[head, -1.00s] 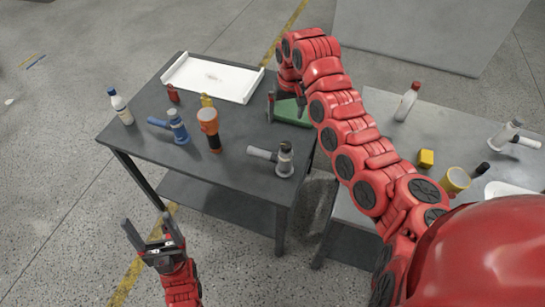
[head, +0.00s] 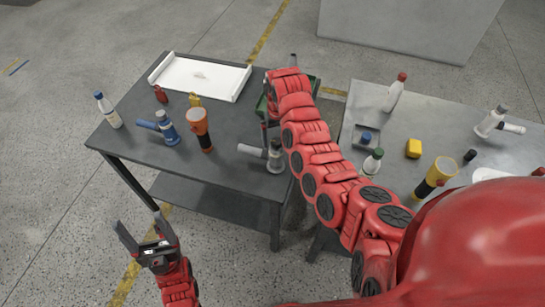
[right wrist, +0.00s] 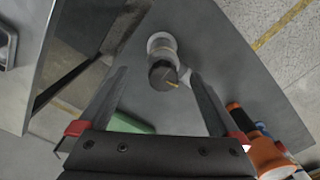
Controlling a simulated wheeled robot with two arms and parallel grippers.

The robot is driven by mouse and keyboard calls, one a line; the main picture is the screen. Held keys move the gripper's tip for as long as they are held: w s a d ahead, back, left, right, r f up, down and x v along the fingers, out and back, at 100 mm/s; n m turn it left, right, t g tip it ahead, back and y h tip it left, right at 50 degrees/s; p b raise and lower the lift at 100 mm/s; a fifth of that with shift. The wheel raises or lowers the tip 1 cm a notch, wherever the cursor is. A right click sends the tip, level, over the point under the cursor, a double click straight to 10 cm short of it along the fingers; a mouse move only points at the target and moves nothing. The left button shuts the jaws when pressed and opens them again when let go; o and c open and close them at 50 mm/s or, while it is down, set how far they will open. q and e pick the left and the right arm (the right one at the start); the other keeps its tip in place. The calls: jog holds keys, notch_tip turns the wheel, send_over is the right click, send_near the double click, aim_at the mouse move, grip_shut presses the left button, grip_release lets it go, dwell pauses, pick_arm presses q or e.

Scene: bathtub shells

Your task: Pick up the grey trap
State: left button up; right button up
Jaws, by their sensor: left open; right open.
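The grey trap (head: 252,151), with a side pipe and a dark top, stands near the front right corner of the dark table (head: 226,176). It also shows in the right wrist view (right wrist: 160,43), its dark cap between and beyond the fingertips. My right gripper (right wrist: 158,74) is open and empty, with one finger on each side of the trap in that view; I cannot tell whether it touches. In the head view my right arm mostly hides that gripper. My left gripper (head: 140,222) is open and empty, in front of the dark table.
A blue trap (head: 167,128) and an orange flashlight (head: 200,130) stand left of the grey trap. A white tray (head: 243,84) and a green bin (head: 314,88) are behind.

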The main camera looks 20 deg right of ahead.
aim_at(277, 147)
jog(key=shift+a+f+p, duration=0.1)
jog(key=shift+f+p, duration=0.4)
jog(key=shift+p, duration=0.1)
notch_tip(277, 147, down, 3)
jog(key=shift+a+r+p, duration=0.1)
jog(key=shift+p, duration=0.4)
jog(key=shift+w+f, duration=0.1)
jog(key=shift+f, duration=0.6)
jog(key=shift+c, duration=0.3)
grip_shut()
